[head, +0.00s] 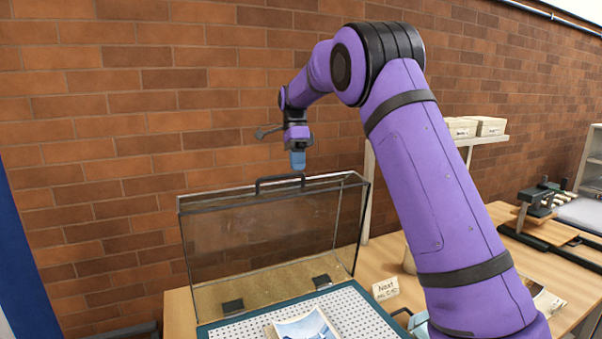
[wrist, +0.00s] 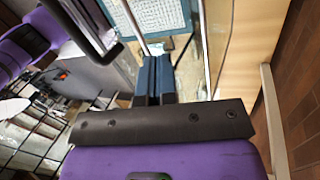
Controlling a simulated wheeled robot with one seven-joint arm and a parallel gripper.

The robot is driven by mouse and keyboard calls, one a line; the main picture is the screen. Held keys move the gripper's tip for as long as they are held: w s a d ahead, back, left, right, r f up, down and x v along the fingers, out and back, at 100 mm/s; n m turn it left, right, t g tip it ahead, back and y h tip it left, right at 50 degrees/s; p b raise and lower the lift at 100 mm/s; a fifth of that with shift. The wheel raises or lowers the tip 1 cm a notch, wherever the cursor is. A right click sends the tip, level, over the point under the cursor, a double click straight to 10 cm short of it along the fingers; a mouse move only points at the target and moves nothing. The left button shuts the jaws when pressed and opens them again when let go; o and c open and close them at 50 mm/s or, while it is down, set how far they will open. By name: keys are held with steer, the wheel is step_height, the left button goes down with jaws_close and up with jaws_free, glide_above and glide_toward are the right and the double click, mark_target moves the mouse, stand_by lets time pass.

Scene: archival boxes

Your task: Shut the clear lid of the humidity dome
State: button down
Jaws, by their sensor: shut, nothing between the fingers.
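The clear lid (head: 270,235) of the humidity dome stands open, upright at the back of its base, with a dark frame and two dark hinges at its lower edge. A black handle (head: 279,179) sits on the lid's top edge; it shows at upper left in the wrist view (wrist: 112,52). The base (head: 352,312) has a dark teal rim and a white perforated floor with a picture sheet (head: 303,327) on it. My gripper (head: 298,160) has blue fingers pointing down, shut and empty. In the head view it appears just above the handle; the fingers (wrist: 153,66) appear beside it in the wrist view.
A brick wall (head: 120,130) rises close behind the lid. A small "Next" card (head: 385,289) stands on the wooden table right of the base. Pale boxes (head: 490,126) sit on a white shelf at the back right. A dark press-like tool (head: 540,200) stands at far right.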

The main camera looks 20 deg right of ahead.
steer(key=shift+s+a+f, duration=0.15)
steer(key=shift+s+f, duration=0.05)
steer(key=shift+s, duration=0.5)
steer(key=shift+s+a+f, duration=0.15)
steer(key=shift+s+f, duration=0.1)
steer(key=shift+s, duration=0.4)
steer(key=shift+s+a+f, duration=0.15)
steer(key=shift+s+f, duration=0.05)
steer(key=shift+s, duration=0.5)
